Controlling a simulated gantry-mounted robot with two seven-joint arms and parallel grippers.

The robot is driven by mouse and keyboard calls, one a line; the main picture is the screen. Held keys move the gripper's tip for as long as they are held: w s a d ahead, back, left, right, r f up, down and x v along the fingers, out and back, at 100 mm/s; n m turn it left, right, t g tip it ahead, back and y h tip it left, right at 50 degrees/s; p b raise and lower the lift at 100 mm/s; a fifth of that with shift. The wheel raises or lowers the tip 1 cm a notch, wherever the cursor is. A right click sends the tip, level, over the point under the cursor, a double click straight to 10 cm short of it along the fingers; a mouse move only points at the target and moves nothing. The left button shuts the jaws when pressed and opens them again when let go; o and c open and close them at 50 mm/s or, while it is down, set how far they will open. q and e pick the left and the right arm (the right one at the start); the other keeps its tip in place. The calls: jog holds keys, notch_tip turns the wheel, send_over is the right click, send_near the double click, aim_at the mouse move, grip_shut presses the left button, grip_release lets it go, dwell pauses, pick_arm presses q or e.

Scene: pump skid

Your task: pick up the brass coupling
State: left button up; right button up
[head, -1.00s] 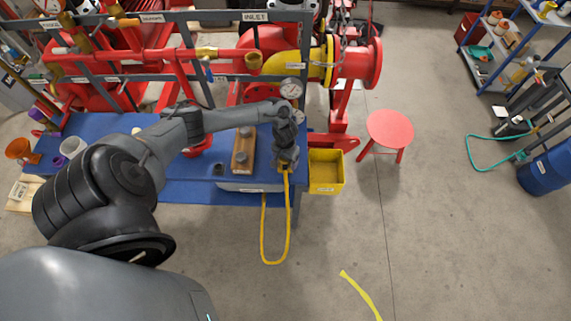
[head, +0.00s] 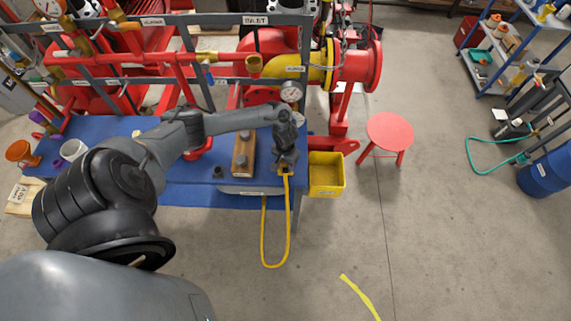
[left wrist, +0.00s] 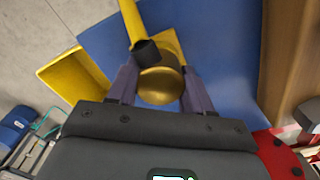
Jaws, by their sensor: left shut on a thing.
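The brass coupling (left wrist: 161,84) is a round, gold-coloured piece in the left wrist view, between the two fingers of my left gripper (left wrist: 160,92). My left gripper is shut on it. A yellow hose (left wrist: 131,20) with a black end piece (left wrist: 145,53) meets the coupling. In the head view my left gripper (head: 286,168) points down at the right end of the blue bench (head: 215,170) and mostly hides the coupling. The yellow hose (head: 264,232) hangs in a loop over the bench's front edge. I cannot tell whether the coupling touches the bench. My right gripper is not in view.
A wooden block with grey knobs (head: 243,163) stands just left of the gripper. A yellow bin (head: 326,187) is close on the right. A pressure gauge (head: 290,91) and red pipework stand behind.

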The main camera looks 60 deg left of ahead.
pick_arm(q)
notch_tip(320, 180, up, 4)
jog(key=shift+r+p, duration=0.1)
jog(key=shift+p, duration=0.3)
jog(key=s+d+r+p, duration=0.1)
jog(key=d+r, duration=0.1)
jog(key=d, duration=0.1)
jog(key=s+d+r, duration=0.1)
jog(key=d+r, duration=0.1)
jog(key=d, duration=0.2)
jog(key=s+d+r+p, duration=0.1)
jog(key=d+r, duration=0.1)
jog(key=d, duration=0.2)
jog(key=shift+d+r+p, duration=0.15)
jog(key=shift+r+p, duration=0.2)
